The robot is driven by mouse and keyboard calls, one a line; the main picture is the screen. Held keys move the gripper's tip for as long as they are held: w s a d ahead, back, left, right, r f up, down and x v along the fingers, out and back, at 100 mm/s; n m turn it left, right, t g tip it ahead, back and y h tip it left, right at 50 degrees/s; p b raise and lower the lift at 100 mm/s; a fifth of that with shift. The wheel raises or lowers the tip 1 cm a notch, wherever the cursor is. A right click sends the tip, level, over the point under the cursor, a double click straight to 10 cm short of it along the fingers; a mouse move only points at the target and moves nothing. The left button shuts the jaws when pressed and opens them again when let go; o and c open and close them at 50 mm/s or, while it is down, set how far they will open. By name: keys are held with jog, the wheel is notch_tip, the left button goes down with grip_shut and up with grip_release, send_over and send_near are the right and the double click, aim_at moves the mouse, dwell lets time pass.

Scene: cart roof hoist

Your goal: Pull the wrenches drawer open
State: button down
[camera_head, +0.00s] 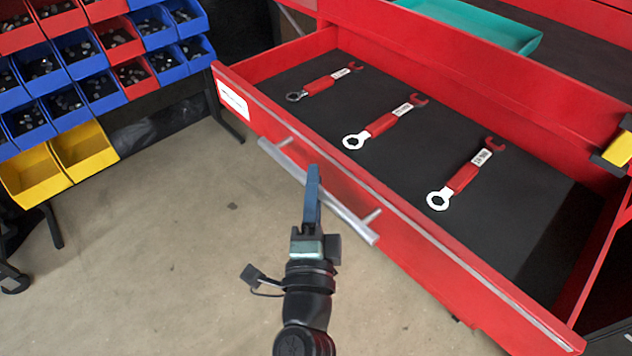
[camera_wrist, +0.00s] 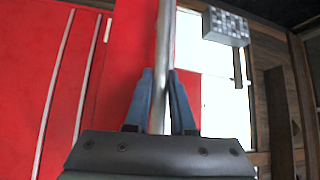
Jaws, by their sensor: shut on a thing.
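The red wrenches drawer (camera_head: 420,240) stands open, with a dark liner inside. Three wrenches with red grips lie on the liner: a left one (camera_head: 322,83), a middle one (camera_head: 382,123) and a right one (camera_head: 464,176). A silver bar handle (camera_head: 345,220) runs along the drawer front; it also shows in the wrist view (camera_wrist: 166,45). My gripper (camera_head: 313,172) is shut on this handle. In the wrist view its two blue fingers (camera_wrist: 162,95) stand on either side of the bar. The fingers hide part of the handle in the head view.
A teal tray (camera_head: 480,22) lies on the red cabinet behind the drawer. A yellow and black object (camera_head: 617,150) is at the drawer's right side. A rack of red, blue and yellow bins (camera_head: 85,150) stands at left. Bare concrete floor (camera_head: 170,240) lies in front.

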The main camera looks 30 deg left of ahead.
jog(key=c, duration=0.8)
grip_release()
jog(key=shift+o, duration=0.2)
jog(key=shift+s+d+f, duration=0.15)
jog(key=shift+s+f, duration=0.05)
jog(key=shift+s, duration=0.1)
jog(key=b+v, duration=0.6)
jog(key=v, duration=0.6)
jog(key=shift+b, duration=0.35)
jog(key=shift+s+r, duration=0.1)
jog(key=shift+r, duration=0.1)
